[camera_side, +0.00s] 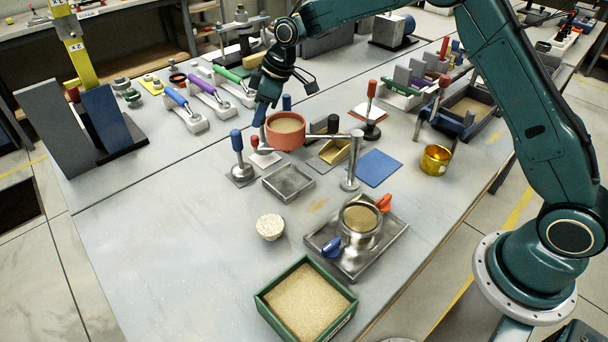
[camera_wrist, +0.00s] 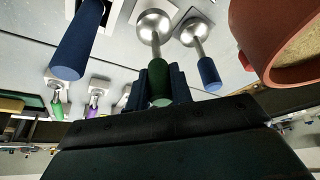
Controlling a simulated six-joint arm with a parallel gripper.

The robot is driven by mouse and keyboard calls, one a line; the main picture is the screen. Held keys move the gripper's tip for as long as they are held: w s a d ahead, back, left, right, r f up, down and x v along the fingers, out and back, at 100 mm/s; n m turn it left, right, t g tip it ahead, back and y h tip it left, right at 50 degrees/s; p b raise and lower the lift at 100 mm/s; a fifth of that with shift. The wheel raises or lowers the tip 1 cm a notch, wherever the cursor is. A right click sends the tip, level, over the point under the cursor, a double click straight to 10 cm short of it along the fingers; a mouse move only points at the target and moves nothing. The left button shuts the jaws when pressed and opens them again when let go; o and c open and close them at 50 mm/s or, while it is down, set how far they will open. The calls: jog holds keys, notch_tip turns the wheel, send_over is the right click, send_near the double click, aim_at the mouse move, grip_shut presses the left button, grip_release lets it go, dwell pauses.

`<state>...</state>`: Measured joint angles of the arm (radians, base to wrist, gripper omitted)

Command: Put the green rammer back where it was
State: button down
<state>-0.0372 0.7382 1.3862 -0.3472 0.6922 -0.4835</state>
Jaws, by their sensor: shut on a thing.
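The green rammer shows in the wrist view as a green handle (camera_wrist: 159,88) with a shiny steel ball end (camera_wrist: 153,27). My gripper (camera_wrist: 161,84) is shut on its green handle, with dark blue fingers on either side. In the side view my gripper (camera_side: 262,113) is low over the table, just left of an orange bowl. I cannot make out the green rammer there; the gripper and bowl crowd that spot. Whether the rammer touches the table cannot be told.
The orange bowl (camera_side: 285,138) of sand, on a stand arm, is close beside my gripper. A metal tray (camera_side: 289,194) lies in front. The table's left front is clear.

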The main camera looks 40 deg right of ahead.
jog(key=shift+f, duration=1.2)
jog(key=shift+f, duration=0.1)
jog(key=c, duration=1.2)
grip_release()
jog(key=shift+f, duration=0.1)
jog(key=shift+c, duration=0.2)
jog(key=v, duration=1.2)
jog(key=shift+r, duration=0.2)
